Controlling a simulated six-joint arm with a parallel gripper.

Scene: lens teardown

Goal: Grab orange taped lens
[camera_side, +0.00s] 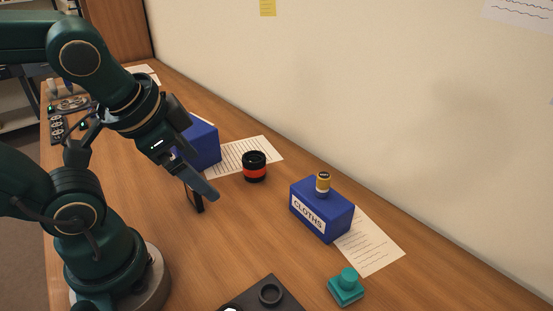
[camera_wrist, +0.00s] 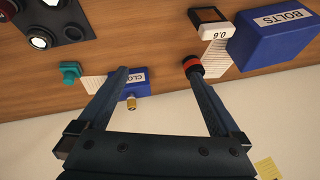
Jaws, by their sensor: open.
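The orange taped lens (camera_side: 254,174) is a short black cylinder with an orange band. It stands upright on the wooden bench between two blue boxes. My gripper (camera_side: 207,202) hangs above the bench to the left of the lens and apart from it in the side view. In the wrist view, my gripper (camera_wrist: 156,75) is open with nothing between its fingers. There the lens (camera_wrist: 192,68) shows just beyond the right fingertip, its lower part overlapped by that finger. I cannot tell the exact height gap between finger and lens.
The blue CLOTHS box (camera_side: 335,223) carries a small gold-capped bottle (camera_side: 323,184). A blue BOLTS box (camera_wrist: 272,32) and a 0.6 display (camera_wrist: 208,31) lie beyond the lens. A teal piece (camera_side: 346,288) and black tray (camera_side: 245,302) sit in front. Paper (camera_side: 268,148) lies behind the lens.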

